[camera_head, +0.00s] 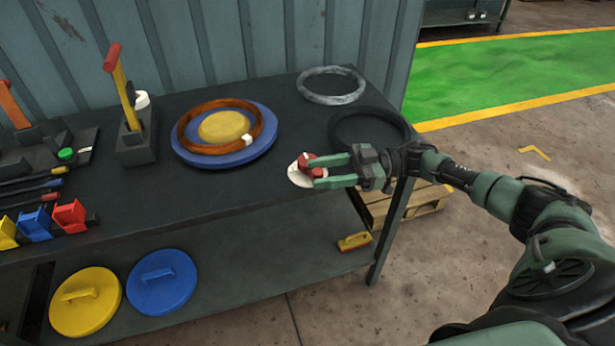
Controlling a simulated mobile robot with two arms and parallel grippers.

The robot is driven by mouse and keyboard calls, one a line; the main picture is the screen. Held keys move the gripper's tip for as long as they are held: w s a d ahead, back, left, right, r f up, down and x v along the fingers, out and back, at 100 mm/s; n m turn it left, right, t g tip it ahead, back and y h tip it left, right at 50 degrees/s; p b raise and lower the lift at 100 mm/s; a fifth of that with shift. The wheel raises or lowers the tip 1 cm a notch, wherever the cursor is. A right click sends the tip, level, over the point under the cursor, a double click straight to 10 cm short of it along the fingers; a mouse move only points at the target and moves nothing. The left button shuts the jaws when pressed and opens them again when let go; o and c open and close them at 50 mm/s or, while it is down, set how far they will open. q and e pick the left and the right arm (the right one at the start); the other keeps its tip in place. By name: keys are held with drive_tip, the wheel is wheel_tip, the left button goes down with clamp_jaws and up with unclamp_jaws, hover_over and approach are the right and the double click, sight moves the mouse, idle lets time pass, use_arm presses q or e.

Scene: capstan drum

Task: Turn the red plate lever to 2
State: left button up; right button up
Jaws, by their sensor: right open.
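The red plate lever (303,163) sits on a small pale round plate (296,178) at the right front part of the dark table. My right gripper (314,172) reaches in from the right, and its green fingers are open at the red lever, overlapping it in the picture. I cannot tell whether they touch it. The fingers and wrist hide part of the plate and lever. No number marks can be read, so the lever's setting cannot be told. My left gripper is not in view.
On the table (240,195) are a blue disc (255,150) with a brown ring (188,128) on it, a grey ring (331,98), a black ring (345,118) and a tall red-topped lever (124,88) on a dark block. Yellow (85,318) and blue (160,290) lids lie below.

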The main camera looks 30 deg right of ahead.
drive_tip(key=shift+b+v, duration=0.3)
drive_tip(key=shift+v, duration=1.4)
